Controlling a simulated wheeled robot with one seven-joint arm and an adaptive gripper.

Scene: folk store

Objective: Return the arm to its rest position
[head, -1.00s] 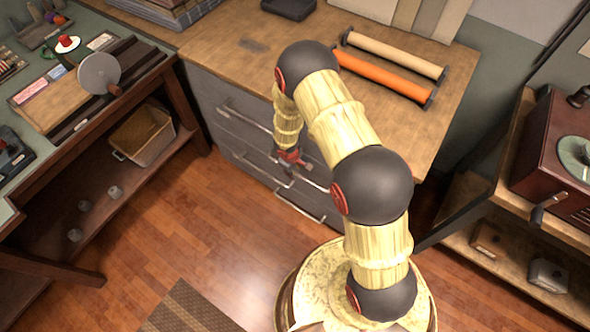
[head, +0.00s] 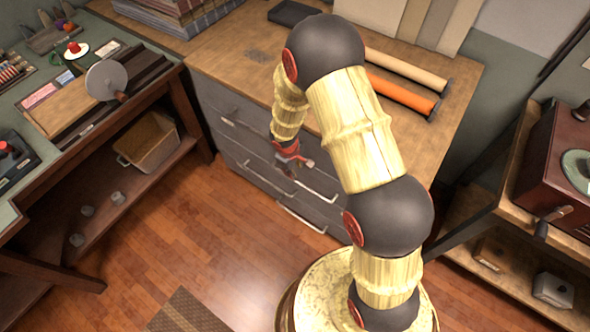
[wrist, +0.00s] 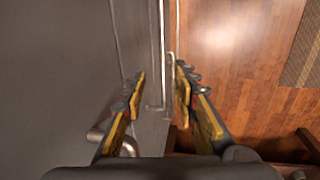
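My gripper (head: 290,166) hangs from my raised, bent arm in front of the grey drawer cabinet (head: 228,108) in the head view. In the wrist view my gripper (wrist: 160,92) has its two yellow-padded fingers apart, with nothing held between them. A drawer handle (wrist: 168,80) and the cabinet front (wrist: 60,75) show beyond and between the fingers. In the head view the fingertips are small and partly hard to make out. The drawers look closed.
A wooden worktop (head: 235,60) with an orange roll (head: 402,92) and a tan roll (head: 408,68) lies behind my arm. A shelf with a beige bin (head: 148,142) stands left. A dark red box (head: 555,165) stands right.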

